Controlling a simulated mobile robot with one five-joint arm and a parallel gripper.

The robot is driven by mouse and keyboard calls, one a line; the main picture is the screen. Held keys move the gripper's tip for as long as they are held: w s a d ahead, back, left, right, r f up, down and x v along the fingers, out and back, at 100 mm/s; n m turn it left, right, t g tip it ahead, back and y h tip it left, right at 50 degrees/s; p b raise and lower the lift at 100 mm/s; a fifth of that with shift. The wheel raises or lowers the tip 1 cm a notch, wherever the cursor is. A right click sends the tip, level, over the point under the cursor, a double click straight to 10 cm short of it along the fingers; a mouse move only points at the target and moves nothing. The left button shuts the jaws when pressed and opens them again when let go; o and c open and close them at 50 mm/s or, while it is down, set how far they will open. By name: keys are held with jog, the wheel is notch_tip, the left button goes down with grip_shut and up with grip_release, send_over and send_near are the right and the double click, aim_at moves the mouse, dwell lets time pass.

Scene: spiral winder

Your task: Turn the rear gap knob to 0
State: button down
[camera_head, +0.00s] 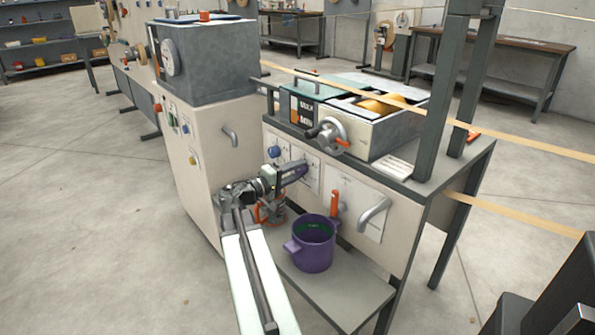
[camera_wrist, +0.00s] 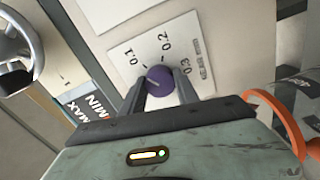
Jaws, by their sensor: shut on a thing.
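A round purple knob (camera_wrist: 160,80) sits on a white dial plate (camera_wrist: 122,52) printed 0.1, 0.2 and 0.3 in the wrist view. I see no 0 mark; part of the plate is hidden by the fingers and knob. A short pale line shows on the knob, pointing toward the lower left, away from the visible numbers. My gripper (camera_wrist: 161,88) is shut on the knob, one dark finger on each side. In the head view my gripper (camera_head: 294,174) reaches the front panel of the machine, and the arm hides part of that panel.
A blue knob (camera_head: 274,152) is on the panel left of my gripper. A handwheel (camera_head: 331,137) juts out above. An orange lever (camera_head: 335,205) and a grey handle (camera_head: 373,216) are to the right. A purple pot (camera_head: 313,248) stands on the shelf (camera_head: 335,292) below.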

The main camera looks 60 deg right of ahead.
jog(key=n, duration=0.5)
jog(key=shift+a+f+n, duration=0.1)
jog(key=shift+n, duration=0.2)
jog(key=n, duration=0.5)
jog(key=shift+s, duration=0.1)
jog(key=shift+n, duration=0.3)
jog(key=c, duration=0.9)
grip_release()
jog(key=v, duration=0.7)
jog(key=shift+a, duration=0.35)
